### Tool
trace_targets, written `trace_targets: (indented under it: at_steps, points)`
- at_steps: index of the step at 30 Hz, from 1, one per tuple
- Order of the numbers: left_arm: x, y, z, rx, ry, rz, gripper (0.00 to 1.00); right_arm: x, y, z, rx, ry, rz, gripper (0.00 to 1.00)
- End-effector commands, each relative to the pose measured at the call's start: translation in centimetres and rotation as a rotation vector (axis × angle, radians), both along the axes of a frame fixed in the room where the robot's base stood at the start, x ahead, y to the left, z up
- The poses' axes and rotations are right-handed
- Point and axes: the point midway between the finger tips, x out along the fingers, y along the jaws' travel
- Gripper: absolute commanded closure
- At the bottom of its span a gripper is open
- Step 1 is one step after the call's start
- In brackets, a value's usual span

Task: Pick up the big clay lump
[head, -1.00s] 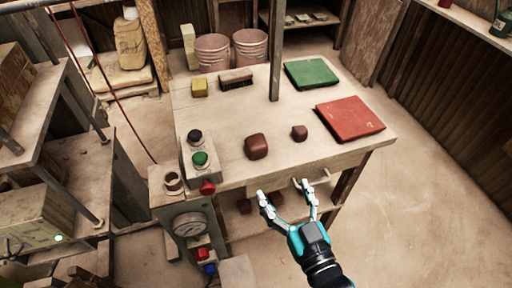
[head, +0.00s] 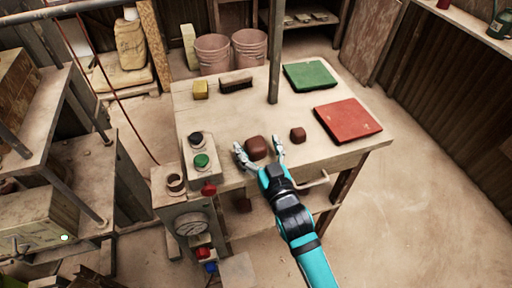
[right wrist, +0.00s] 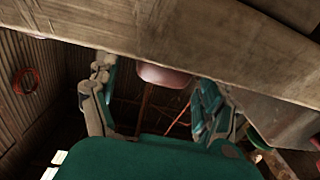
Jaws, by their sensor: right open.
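The big clay lump (head: 256,147), a rounded brown block, rests on the worktable (head: 225,115) near its front edge. My right gripper (head: 259,149) is open at the front of the table, with one finger on each side of the lump. I cannot tell whether a finger touches it. In the right wrist view, which looks upside down, the lump (right wrist: 163,76) shows between the spread fingers of my right gripper (right wrist: 152,98). A smaller clay lump (head: 298,134) sits to the right. My left gripper is not in view.
A control box with black and green buttons (head: 201,161) stands left of the lump. A red tile (head: 348,120) and a green tile (head: 309,76) lie to the right. A grey post (head: 274,55), a brush (head: 236,84) and a yellow block (head: 200,89) are farther back.

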Motion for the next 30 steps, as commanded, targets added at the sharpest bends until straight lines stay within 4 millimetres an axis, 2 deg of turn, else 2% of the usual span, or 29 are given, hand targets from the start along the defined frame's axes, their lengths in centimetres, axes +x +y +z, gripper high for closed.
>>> trace_targets:
  at_steps: [3,11,27,30]
  points:
    - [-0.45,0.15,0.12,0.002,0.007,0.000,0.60,1.25,0.43,0.07,0.000,-0.001,0.000,0.19]
    - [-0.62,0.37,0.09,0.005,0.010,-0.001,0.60,1.48,0.52,-0.02,0.001,0.000,0.000,0.19]
    - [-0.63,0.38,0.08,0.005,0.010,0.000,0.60,1.45,0.51,-0.03,0.000,0.001,0.000,0.89]
    - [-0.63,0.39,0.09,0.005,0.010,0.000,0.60,1.46,0.52,0.09,0.001,-0.002,0.000,0.90]
